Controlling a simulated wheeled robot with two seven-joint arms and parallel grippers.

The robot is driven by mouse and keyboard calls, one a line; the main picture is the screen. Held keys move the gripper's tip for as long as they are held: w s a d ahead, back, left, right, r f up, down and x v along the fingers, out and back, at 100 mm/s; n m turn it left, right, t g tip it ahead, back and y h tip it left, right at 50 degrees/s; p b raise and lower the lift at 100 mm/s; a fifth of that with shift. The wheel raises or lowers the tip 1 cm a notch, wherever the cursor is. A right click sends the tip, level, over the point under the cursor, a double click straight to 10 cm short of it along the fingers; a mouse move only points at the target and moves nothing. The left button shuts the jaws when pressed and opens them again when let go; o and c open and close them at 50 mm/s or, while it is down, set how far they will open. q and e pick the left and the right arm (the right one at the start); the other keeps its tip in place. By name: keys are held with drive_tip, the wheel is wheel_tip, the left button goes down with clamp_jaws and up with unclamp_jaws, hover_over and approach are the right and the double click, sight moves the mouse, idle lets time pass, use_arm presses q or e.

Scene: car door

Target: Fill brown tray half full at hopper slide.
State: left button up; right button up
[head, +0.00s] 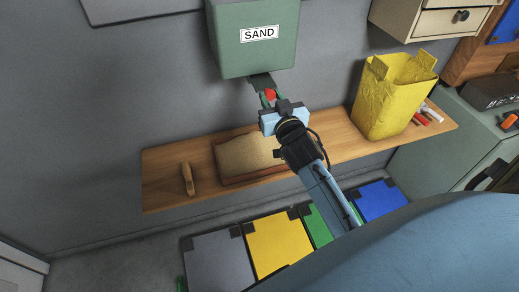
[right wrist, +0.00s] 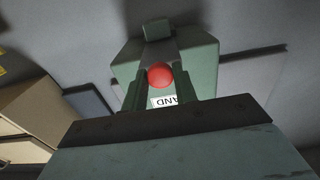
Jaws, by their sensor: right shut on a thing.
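The green hopper (head: 254,40), labelled SAND, hangs on the wall and also shows in the right wrist view (right wrist: 200,65). A dark slide plate (head: 259,81) sticks out under it. My right gripper (head: 269,97) is shut on the red slide knob (head: 270,94), which shows between the fingers in the right wrist view (right wrist: 160,75). The brown tray (head: 255,178) lies on the bench below the hopper, with tan sand (head: 245,153) in it. My right wrist hides the tray's right part, so its full level cannot be told. My left gripper is not in view.
The wooden bench (head: 160,165) runs along the wall. A wooden-handled tool (head: 188,179) lies left of the tray. A yellow bag (head: 390,100) stands to the right, with small tools (head: 425,114) beside it. Coloured bins (head: 280,243) stand below the bench.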

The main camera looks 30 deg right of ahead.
sight(267, 89)
drive_tip(key=shift+w, duration=0.1)
drive_tip(key=shift+b+x, duration=0.3)
drive_tip(key=shift+x, duration=1.45)
drive_tip(key=o, duration=0.5)
drive_tip(key=shift+w, duration=0.15)
drive_tip(key=shift+c, duration=0.2)
drive_tip(key=o, duration=0.9)
drive_tip(key=shift+p+v, duration=0.9)
drive_tip(key=shift+v, duration=1.45)
drive_tip(key=shift+p+v, duration=0.45)
drive_tip(key=shift+v, duration=1.25)
drive_tip(key=shift+d, duration=0.1)
